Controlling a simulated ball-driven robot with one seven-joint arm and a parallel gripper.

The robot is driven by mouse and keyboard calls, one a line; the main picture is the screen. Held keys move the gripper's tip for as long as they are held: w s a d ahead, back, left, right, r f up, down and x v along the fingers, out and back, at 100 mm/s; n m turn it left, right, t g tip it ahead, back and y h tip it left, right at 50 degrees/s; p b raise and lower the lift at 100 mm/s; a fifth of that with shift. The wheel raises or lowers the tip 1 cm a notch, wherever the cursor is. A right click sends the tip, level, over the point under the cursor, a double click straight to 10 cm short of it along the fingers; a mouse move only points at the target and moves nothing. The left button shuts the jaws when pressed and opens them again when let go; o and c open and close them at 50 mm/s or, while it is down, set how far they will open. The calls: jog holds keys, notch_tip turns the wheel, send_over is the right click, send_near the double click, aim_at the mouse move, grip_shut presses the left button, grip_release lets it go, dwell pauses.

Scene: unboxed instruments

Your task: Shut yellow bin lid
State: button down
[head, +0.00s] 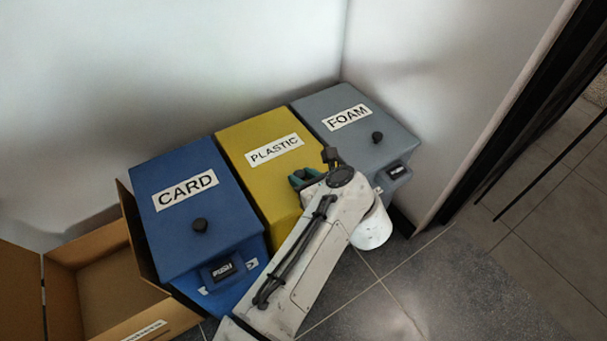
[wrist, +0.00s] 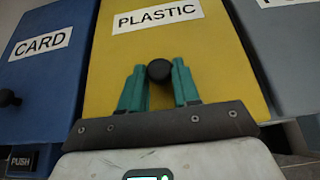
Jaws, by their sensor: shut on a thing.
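The yellow bin's lid (head: 252,138), labelled PLASTIC, lies level with the lids beside it and looks down on its bin. Its front part is hidden behind my arm in the head view. In the wrist view the yellow lid (wrist: 110,70) fills the middle, with a round black knob (wrist: 159,69) near its front. My gripper (wrist: 158,82) has its teal fingers on either side of this knob and is shut on it. In the head view my gripper (head: 305,178) is over the front of the yellow lid.
A blue CARD bin (head: 185,235) stands to the left and a grey FOAM bin (head: 375,150) to the right, both with lids down. An open cardboard box (head: 95,270) is at the lower left. Walls stand close behind; the tiled floor (head: 450,290) at front right is clear.

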jog(key=shift+s+d+f, duration=0.1)
jog(key=shift+s+f, duration=0.15)
jog(key=shift+f, duration=0.45)
jog(key=c, duration=0.8)
grip_release()
jog(key=shift+d, duration=0.1)
jog(key=shift+c, duration=0.2)
jog(key=p+v, duration=0.1)
jog(key=v, duration=0.2)
jog(key=p+v, duration=0.2)
jog(key=v, duration=0.1)
jog(key=r+p+v, duration=0.1)
jog(key=v, duration=0.2)
jog(key=shift+r, duration=0.15)
jog(key=shift+s+d+r+p, duration=0.2)
jog(key=shift+s+r+p, duration=0.1)
jog(key=shift+s, duration=0.25)
